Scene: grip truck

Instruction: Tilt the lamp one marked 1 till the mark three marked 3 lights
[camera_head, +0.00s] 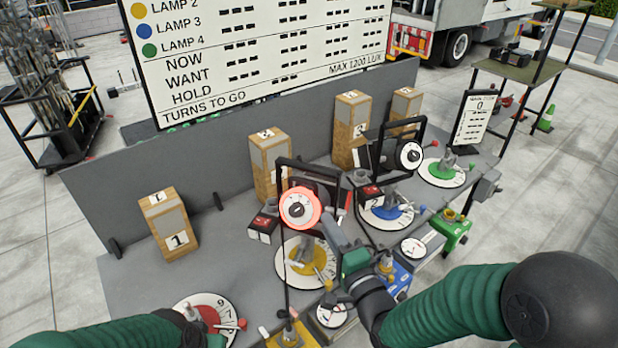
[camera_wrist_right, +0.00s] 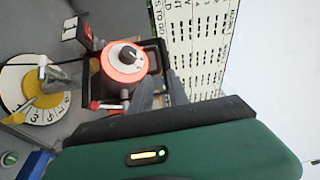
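A lamp with a glowing red-orange ring (camera_head: 300,208) stands in a black frame over a yellow dial (camera_head: 290,270). I cannot read a number on it. Its ring also shows in the right wrist view (camera_wrist_right: 124,61). The wooden mark 3 (camera_head: 349,145) stands behind, right of the lamp. My right gripper (camera_head: 334,232) is at the lamp's lower right. In the right wrist view its grey fingers (camera_wrist_right: 160,92) lie beside the lamp; whether they hold its frame is unclear. My left arm is at the lower left; its fingers are not clear.
Wooden mark 1 (camera_head: 169,228) stands at left, mark 2 (camera_head: 268,165) behind the lamp. A red dial (camera_head: 205,316) is at front left, a green dial (camera_head: 441,172) at right. A large board (camera_head: 262,60) rises behind.

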